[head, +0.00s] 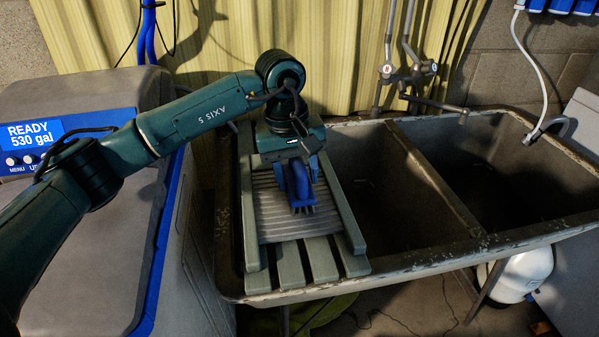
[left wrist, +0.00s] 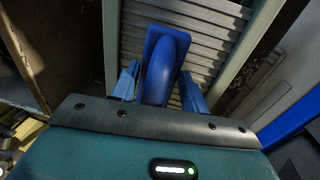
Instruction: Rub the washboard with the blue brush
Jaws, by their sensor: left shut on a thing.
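The washboard (head: 271,217) has a ribbed panel in a grey-green wooden frame with slats at its near end. It lies in the left basin of the sink, resting over its edges. The blue brush (head: 300,181) is over the ribbed panel, and it also shows in the left wrist view (left wrist: 160,66). My left gripper (head: 298,184) is shut on the brush, with a blue finger on each side of it. The brush is at or just above the ribs; I cannot tell if its bristles touch them. My right gripper is in neither view.
The water softener (head: 85,215) stands close on the left, under my left arm. A yellow curtain (head: 215,45) hangs behind.

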